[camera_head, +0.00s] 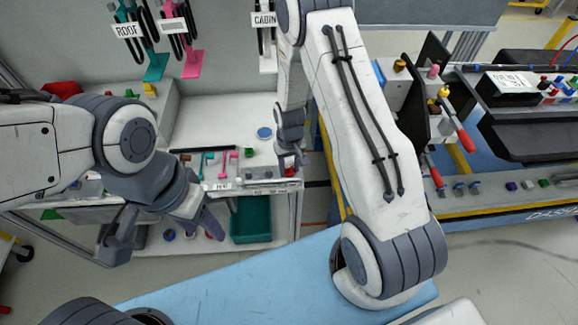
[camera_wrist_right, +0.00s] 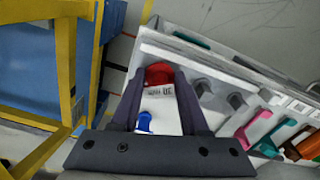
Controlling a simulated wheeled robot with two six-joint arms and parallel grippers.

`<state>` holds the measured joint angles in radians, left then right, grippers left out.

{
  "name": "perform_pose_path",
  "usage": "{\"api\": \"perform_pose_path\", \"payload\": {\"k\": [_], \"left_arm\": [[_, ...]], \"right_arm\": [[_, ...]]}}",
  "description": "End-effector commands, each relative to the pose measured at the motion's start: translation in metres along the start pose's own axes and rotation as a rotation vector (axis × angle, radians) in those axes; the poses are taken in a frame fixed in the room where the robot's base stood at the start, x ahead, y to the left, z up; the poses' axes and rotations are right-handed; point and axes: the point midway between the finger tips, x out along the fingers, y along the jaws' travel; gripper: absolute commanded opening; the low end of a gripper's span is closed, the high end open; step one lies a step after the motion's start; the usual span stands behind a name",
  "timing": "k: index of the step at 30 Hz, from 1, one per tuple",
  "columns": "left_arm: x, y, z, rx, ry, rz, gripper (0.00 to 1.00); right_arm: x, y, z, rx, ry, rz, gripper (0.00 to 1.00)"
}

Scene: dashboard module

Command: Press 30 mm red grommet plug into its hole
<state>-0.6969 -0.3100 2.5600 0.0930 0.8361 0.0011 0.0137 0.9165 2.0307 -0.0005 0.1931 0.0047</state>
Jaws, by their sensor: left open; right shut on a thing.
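The red grommet plug (camera_wrist_right: 158,73) sits between the fingertips of my right gripper (camera_wrist_right: 157,82) in the right wrist view. The right gripper is shut on it, at the front edge of the white shelf unit. In the head view my right gripper (camera_head: 288,160) points down at that edge, and the plug there is mostly hidden. My left gripper (camera_head: 165,233) is open and empty, in front of the shelf unit at the left. I cannot make out the plug's hole in either view.
The white shelf unit (camera_head: 212,125) holds coloured parts and a blue disc (camera_head: 264,133). A teal bin (camera_head: 251,219) stands on its lower level. A blue part (camera_wrist_right: 144,122) shows below the plug. The dashboard module (camera_head: 520,140) and its yellow-edged stand are at the right.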

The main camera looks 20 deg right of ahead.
Motion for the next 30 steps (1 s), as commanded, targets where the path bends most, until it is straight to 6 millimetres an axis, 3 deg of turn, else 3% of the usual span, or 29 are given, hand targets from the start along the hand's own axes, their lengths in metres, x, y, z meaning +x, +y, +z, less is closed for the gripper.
{"api": "perform_pose_path", "payload": {"k": [5, 6, 9, 20, 23, 30], "left_arm": [[0.004, 0.0, 0.0, 0.0, 0.0, 0.0, 0.53], [0.004, 0.0, 0.0, 0.0, 0.0, 0.0, 0.53], [0.004, 0.0, 0.0, 0.0, 0.0, 0.0, 0.53], [0.004, 0.0, 0.0, 0.001, 0.0, 0.0, 0.53], [0.007, -0.001, 0.0, 0.001, 0.0, 0.0, 0.53], [0.015, -0.001, 0.001, 0.001, 0.0, 0.0, 0.53]], "right_arm": [[0.006, 0.0, 0.0, 0.0, 0.0, 0.0, 0.0], [0.006, 0.0, 0.0, 0.0, 0.001, 0.0, 0.48], [0.005, 0.0, 0.0, 0.0, 0.0, 0.0, 0.79], [0.002, 0.0, 0.0, 0.0, 0.001, 0.0, 0.79], [-0.009, 0.0, -0.002, 0.0, 0.005, 0.0, 0.79], [-0.053, 0.0, -0.002, 0.0, 0.007, 0.0, 0.79]]}}
